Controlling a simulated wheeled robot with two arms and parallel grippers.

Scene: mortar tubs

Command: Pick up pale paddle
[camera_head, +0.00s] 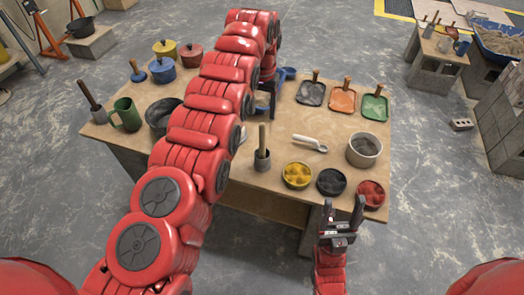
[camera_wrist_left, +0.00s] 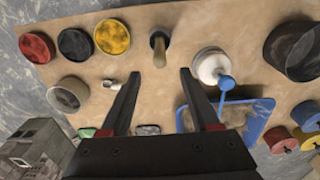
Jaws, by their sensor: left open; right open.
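The pale paddle (camera_head: 262,138) stands upright in a small grey cup (camera_head: 262,162) near the table's front middle. In the left wrist view the pale paddle (camera_wrist_left: 159,52) shows nearly end-on, just beyond and between the fingertips. My left gripper (camera_wrist_left: 160,75) is open and empty, on the far side of the paddle in the head view (camera_head: 264,108), partly hidden by my arm. My right gripper (camera_head: 342,212) is open and empty in front of the table's edge.
Yellow (camera_head: 297,175), black (camera_head: 330,181) and red (camera_head: 371,194) bowls line the front right. A white scoop (camera_head: 310,142) and grey tub (camera_head: 363,149) lie behind them. A dark paddle (camera_head: 88,95) stands at left. A blue-edged tray (camera_wrist_left: 262,118) is near my left gripper.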

